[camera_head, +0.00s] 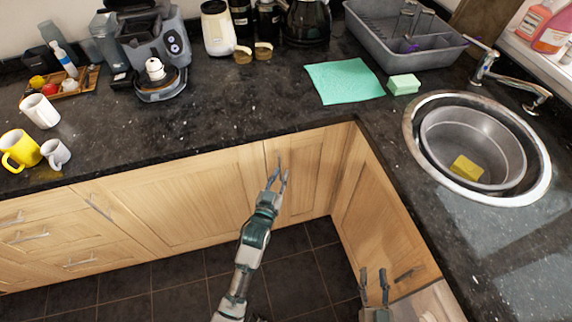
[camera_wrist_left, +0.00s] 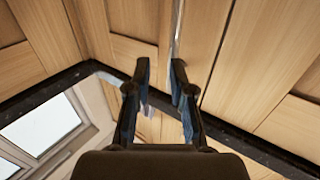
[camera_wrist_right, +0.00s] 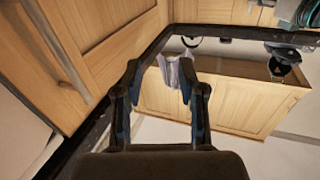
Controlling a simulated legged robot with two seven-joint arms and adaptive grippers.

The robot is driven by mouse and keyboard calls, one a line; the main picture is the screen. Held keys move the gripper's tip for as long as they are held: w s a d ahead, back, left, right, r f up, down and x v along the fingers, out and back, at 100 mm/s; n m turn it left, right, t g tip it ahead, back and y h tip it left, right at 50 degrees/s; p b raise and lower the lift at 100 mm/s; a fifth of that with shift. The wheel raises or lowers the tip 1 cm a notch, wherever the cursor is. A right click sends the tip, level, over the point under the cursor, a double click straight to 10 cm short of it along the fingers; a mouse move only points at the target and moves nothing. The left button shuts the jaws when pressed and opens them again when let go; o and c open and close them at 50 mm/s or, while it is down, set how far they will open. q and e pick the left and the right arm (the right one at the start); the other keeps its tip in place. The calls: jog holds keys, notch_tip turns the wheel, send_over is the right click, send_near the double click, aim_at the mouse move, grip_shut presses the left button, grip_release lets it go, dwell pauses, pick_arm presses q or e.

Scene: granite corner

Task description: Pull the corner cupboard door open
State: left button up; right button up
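The corner cupboard door (camera_head: 312,170) is pale wood under the dark worktop, near the inner corner, and looks closed. My left gripper (camera_head: 277,180) is in front of its left part, fingers apart. In the left wrist view a thin metal handle (camera_wrist_left: 178,28) runs up from beside the right-hand finger of my left gripper (camera_wrist_left: 161,66). I cannot tell whether they touch. My right gripper (camera_head: 375,278) is open near the right-hand cupboards, low in the head view. It also shows open in the right wrist view (camera_wrist_right: 161,68), with a small pale shape between the fingers that I cannot make out.
A granite worktop (camera_head: 230,125) overhangs the doors. Drawers (camera_head: 45,235) stand at the left, and a right-hand cupboard door (camera_head: 385,225) meets the corner. The tiled floor (camera_head: 300,275) before the door is clear. A sink (camera_head: 480,150) is set in the worktop at right.

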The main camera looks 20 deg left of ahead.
aim_at(280, 167)
pick_arm(q)
jog(key=w+a, duration=0.1)
jog(key=w, duration=0.2)
jog(key=w+a+b, duration=0.1)
jog(key=shift+w+a+f, duration=0.15)
jog(key=shift+a+f, duration=0.15)
jog(key=shift+w, duration=0.2)
jog(key=shift+d+r, duration=0.15)
jog(key=shift+d, duration=0.45)
jog(key=shift+o, duration=0.5)
jog(key=shift+d, duration=0.25)
jog(key=shift+d+r, duration=0.1)
grip_shut()
jog(key=shift+w+a, duration=0.1)
jog(key=shift+a, duration=0.3)
pick_arm(e)
jog(key=shift+w+a+r+t+y, duration=0.15)
jog(key=shift+a+r+t, duration=0.25)
jog(key=shift+r+t, duration=0.25)
jog(key=shift+w+a+r+t+y, duration=0.15)
jog(key=shift+a+r+t, duration=0.3)
jog(key=shift+r, duration=0.3)
